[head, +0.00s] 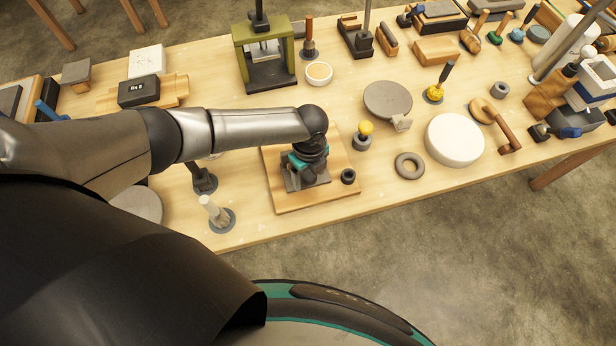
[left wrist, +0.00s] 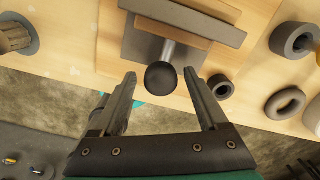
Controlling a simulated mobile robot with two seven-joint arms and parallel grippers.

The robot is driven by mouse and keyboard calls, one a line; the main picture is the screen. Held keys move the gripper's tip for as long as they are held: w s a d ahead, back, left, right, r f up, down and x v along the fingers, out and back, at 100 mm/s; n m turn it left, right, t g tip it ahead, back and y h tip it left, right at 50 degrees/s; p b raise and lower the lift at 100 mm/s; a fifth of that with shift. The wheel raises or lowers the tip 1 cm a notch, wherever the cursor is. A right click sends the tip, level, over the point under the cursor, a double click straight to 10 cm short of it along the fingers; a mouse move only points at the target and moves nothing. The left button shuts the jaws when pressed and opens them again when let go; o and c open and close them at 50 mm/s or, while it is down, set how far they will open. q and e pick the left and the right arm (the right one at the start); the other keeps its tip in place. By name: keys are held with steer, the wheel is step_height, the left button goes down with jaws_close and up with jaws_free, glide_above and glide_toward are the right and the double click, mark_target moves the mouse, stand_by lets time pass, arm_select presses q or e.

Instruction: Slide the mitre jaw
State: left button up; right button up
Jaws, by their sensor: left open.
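The mitre jaw fixture is a grey metal piece (head: 294,184) on a square wooden board (head: 275,200) near the table's front edge. The left wrist view shows its grey plate (left wrist: 137,44), a dark bar (left wrist: 185,18) across it, and a short metal stem ending in a black ball knob (left wrist: 161,78). My left gripper (head: 306,168) is over the fixture and hides much of it in the head view. In the left wrist view the left gripper (left wrist: 160,86) is open, with one finger on each side of the knob and a gap to both. My right gripper is not in view.
A small dark ring (head: 348,176) lies on the board beside the fixture. A larger grey ring (head: 409,166), a yellow-topped knob (head: 365,129) and a white round block (head: 454,140) stand to the right. A pale upright peg (head: 215,212) stands left of the board.

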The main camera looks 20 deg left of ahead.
mark_target(309, 175)
arm_select(q)
step_height(309, 175, up, 7)
steer(key=p, duration=0.7)
stand_by(0.3)
stand_by(0.4)
